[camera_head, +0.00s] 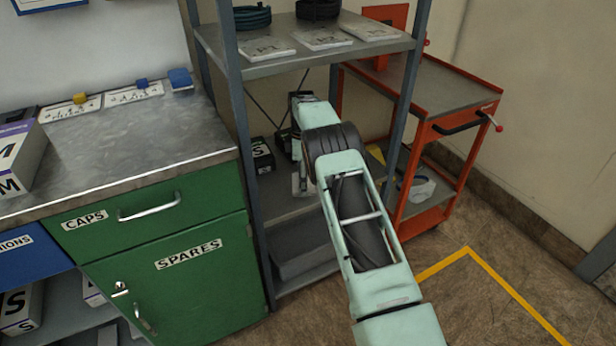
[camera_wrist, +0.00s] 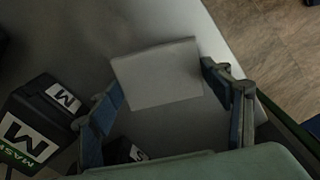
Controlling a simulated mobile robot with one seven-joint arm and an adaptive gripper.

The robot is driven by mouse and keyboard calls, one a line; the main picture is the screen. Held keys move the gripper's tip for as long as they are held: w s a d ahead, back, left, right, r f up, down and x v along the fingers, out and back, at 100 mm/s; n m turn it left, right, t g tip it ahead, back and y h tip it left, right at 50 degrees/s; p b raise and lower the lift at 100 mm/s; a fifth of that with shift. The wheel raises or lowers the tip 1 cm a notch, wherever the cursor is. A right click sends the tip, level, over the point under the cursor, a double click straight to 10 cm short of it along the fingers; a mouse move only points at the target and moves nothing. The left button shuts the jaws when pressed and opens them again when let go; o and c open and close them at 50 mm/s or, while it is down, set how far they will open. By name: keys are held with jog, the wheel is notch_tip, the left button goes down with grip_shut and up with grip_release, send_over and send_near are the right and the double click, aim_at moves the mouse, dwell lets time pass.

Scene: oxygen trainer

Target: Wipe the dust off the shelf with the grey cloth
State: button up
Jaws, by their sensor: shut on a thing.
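The grey cloth (camera_wrist: 156,84) is a pale, roughly square piece between the fingers of my gripper (camera_wrist: 162,78) in the wrist view. My gripper is shut on it. The cloth is over the grey shelf (camera_wrist: 85,30); I cannot tell whether it touches the surface. In the head view my arm reaches into the rack over its middle shelf (camera_head: 285,207), and my arm hides much of the gripper. I cannot make out dust on the visible shelf surface.
Dark boxes (camera_wrist: 35,135) marked M stand to the left in the wrist view, close to my gripper. A rack post (camera_head: 243,130) and the upper shelf (camera_head: 285,63) frame the opening. An orange cart (camera_head: 450,125) stands right; a green cabinet (camera_head: 185,270) stands left.

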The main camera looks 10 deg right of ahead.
aim_at(286, 193)
jog(key=shift+s+a+f, duration=0.1)
jog(key=shift+s+a, duration=0.25)
jog(key=shift+a, duration=0.6)
jog(key=shift+s+a+r, duration=0.1)
jog(key=shift+s+a, duration=0.2)
jog(key=shift+a, duration=0.6)
jog(key=shift+s+a+f, duration=0.1)
jog(key=shift+s+a, duration=0.25)
jog(key=shift+a, duration=0.6)
jog(key=shift+p, duration=0.3)
